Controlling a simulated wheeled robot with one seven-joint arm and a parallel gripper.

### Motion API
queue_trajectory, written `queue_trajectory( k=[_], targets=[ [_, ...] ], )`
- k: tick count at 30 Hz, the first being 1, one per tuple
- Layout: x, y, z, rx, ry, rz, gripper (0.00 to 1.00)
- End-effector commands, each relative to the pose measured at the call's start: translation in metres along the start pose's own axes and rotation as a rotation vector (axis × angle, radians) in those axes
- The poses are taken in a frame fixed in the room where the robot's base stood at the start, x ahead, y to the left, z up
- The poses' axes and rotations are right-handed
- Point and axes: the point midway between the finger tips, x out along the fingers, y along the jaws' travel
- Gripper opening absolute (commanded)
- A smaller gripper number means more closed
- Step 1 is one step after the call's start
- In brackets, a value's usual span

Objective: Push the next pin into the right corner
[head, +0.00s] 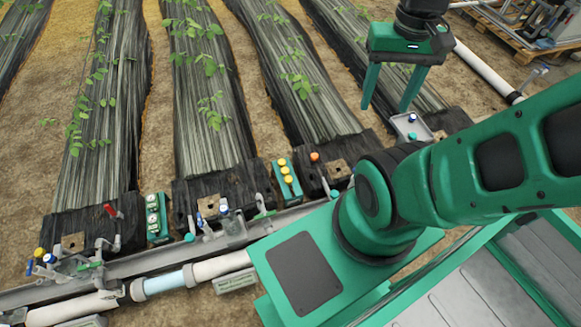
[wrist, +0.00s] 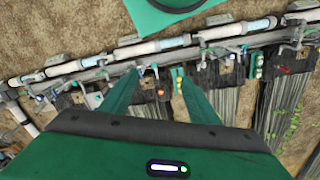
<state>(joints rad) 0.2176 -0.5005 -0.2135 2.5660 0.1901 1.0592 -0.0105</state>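My gripper (head: 390,105) is open and empty, raised above the beds with its two green fingers pointing down; in the wrist view the fingertips (wrist: 156,76) are well apart. An orange-topped piece (head: 315,156) stands on the black film (head: 357,148) at a bed end. It also shows in the wrist view (wrist: 160,92), between the fingers.
A grey pipe rail (head: 185,255) with valves runs along the bed ends. A green block with yellow caps (head: 286,180) and another with white dials (head: 157,217) stand among them. A white pipe (head: 488,72) and a pallet (head: 520,40) lie at upper right.

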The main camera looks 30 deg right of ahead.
Motion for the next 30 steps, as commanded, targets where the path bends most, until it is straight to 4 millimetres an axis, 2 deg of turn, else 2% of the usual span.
queue_trajectory(
  k=[3,5,10,14,23,30],
  targets=[
    [-0.002,-0.002,-0.015,0.042,0.006,0.014,0.55],
    [-0.001,-0.011,-0.026,0.076,0.008,0.029,0.55],
    [0.006,-0.023,-0.081,0.213,0.024,0.074,0.55],
    [0.02,-0.034,-0.126,0.323,0.042,0.103,0.55],
    [0.077,-0.064,-0.223,0.564,0.084,0.14,0.55],
    [0.147,-0.09,-0.289,0.755,0.111,0.141,0.55]
  ],
)
